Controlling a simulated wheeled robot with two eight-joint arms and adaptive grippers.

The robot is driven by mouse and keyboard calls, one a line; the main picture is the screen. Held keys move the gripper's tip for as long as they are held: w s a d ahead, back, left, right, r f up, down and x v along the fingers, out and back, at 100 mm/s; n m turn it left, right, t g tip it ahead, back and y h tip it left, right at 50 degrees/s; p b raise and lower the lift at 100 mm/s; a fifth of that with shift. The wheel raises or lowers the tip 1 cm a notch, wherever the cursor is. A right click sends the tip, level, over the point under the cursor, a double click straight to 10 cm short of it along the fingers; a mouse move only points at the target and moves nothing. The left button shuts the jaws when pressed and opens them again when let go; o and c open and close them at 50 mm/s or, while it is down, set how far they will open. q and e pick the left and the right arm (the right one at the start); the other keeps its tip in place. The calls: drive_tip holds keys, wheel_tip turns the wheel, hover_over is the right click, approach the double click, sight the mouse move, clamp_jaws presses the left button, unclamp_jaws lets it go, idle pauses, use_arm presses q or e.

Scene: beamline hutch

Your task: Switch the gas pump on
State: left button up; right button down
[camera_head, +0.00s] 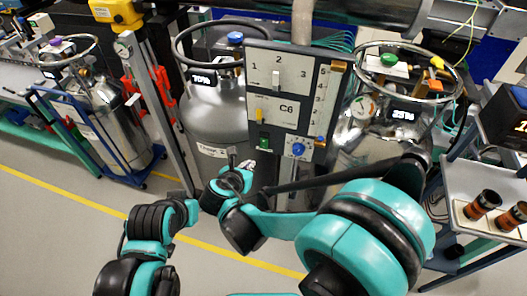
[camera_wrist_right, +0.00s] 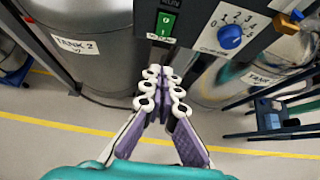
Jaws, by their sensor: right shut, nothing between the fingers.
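The grey panel marked C6 (camera_head: 287,122) stands between two steel tanks. A green rocker switch (camera_head: 263,143) sits low on its left side. This switch is large in the right wrist view (camera_wrist_right: 165,23), with small labels above and below that are hard to read; its position cannot be told. My right gripper (camera_head: 248,165) is just below the switch in the head view. In the right wrist view its fingers (camera_wrist_right: 162,85) are together and empty, pointing toward the panel's lower edge, apart from the switch. My left arm is at the lower left; its gripper does not show.
A blue dial knob (camera_head: 298,149) is right of the switch. The panel also has white and yellow sliders. The TANK 2 cylinder (camera_head: 214,112) stands left of the panel, another tank (camera_head: 375,140) right. A cart (camera_head: 485,185) is at far right.

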drive_tip(key=b, duration=0.3)
approach(263, 148)
wheel_tip(263, 148, down, 4)
drive_tip(key=shift+w+d+b, duration=0.2)
drive_tip(key=shift+w+d, duration=0.1)
drive_tip(key=shift+w, duration=0.5)
drive_tip(key=shift+w+d+b, duration=0.2)
drive_tip(key=shift+w+d, duration=0.1)
drive_tip(key=shift+w, duration=0.5)
drive_tip(key=shift+w+d+b, duration=0.2)
drive_tip(key=shift+w+d, duration=0.05)
drive_tip(key=shift+w, duration=0.6)
drive_tip(key=shift+w+d+f+b, duration=0.15)
drive_tip(key=shift+w+f+b, duration=0.05)
drive_tip(key=shift+w+b, duration=0.1)
drive_tip(key=shift+r, duration=0.15)
